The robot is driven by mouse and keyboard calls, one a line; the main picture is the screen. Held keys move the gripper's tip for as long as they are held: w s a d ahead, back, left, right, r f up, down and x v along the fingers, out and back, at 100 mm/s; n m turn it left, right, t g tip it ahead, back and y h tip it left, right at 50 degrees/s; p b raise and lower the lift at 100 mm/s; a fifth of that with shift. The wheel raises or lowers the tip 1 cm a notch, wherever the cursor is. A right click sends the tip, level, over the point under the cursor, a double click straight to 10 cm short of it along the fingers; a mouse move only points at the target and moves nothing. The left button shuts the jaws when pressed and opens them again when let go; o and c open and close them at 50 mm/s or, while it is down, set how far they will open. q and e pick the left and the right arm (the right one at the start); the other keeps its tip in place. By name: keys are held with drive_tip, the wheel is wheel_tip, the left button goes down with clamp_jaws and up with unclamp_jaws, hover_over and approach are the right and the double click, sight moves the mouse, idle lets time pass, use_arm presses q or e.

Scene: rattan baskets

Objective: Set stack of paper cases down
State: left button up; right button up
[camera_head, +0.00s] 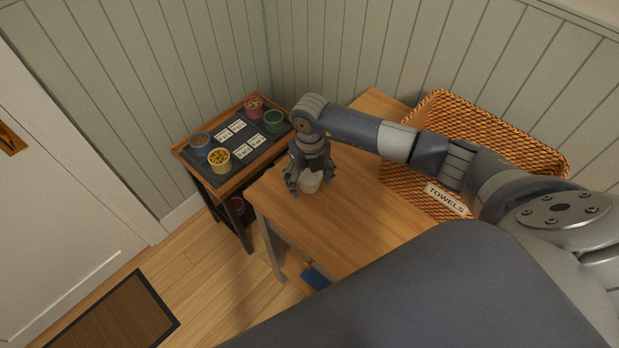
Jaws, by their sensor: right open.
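A small white stack of paper cases (309,182) stands on the wooden table (340,225) near its left end. My right gripper (309,186) points down over it, with its fingers open on either side of the stack. Whether the fingers touch the stack I cannot tell. The upper part of the stack is hidden by the gripper. My left gripper is not in view.
A rattan basket (445,110) labelled "TOWELS" stands on the table at the right, behind my right arm. A lower side table (196,168) at the left holds a dark tray with several coloured cups and white cards. The table's front middle is clear.

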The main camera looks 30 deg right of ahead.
sight(310, 174)
wheel_tip(310, 174, up, 11)
drive_tip(key=shift+r+b, duration=0.15)
drive_tip(key=shift+b, duration=1.1)
drive_tip(key=shift+r, duration=0.5)
